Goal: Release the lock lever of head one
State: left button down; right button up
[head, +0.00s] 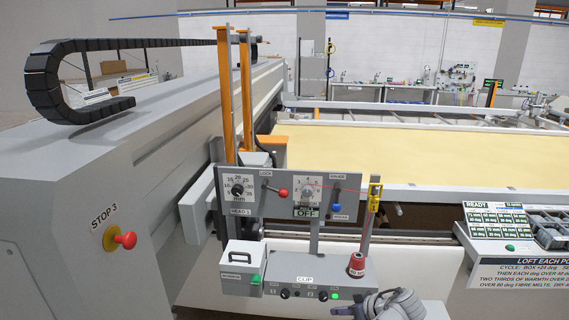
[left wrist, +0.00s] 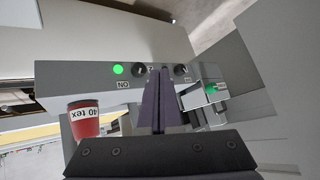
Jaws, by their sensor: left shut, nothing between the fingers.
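The head one panel (head: 262,211) stands upright at the front of the gantry. Its lock lever (head: 283,193), with a red ball knob, sits under the LOCK label and points right and slightly down. My left gripper (head: 345,311) is low at the bottom edge of the head view, well below and to the right of the lever, touching nothing that I can see. In the left wrist view its dark fingers (left wrist: 160,75) are together and empty, in front of the CLIP box (left wrist: 95,73). The lever does not show in the wrist view. My right gripper is not in view.
A second lever with a blue knob (head: 337,208) and two dials share the panel. Below stand the CLIP box (head: 312,274), a red thread cone (head: 357,264) and a grey lidded box (head: 243,266). A red stop button (head: 125,240) is at left. A thread post (head: 371,215) rises right of the panel.

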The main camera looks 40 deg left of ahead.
pick_arm(q)
jog(key=w+a+r+n+y+p, duration=0.1)
jog(key=a+r+n+p, duration=0.3)
jog(key=r, duration=0.5)
jog(key=w+a+r+n+y+p, duration=0.2)
jog(key=a+r+n+y+p, duration=0.2)
jog(key=r, duration=0.5)
jog(key=w+a+r+n+y+p, duration=0.1)
jog(key=a+r+n+p, duration=0.3)
jog(key=r, duration=0.5)
jog(key=n+y, duration=0.1)
jog(key=n, duration=0.1)
jog(key=shift+w+r+n+y, duration=0.2)
jog(key=shift+r+n+y, duration=0.1)
jog(key=shift+r+n, duration=0.1)
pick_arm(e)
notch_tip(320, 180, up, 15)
pick_arm(q)
jog(key=shift+a, duration=0.15)
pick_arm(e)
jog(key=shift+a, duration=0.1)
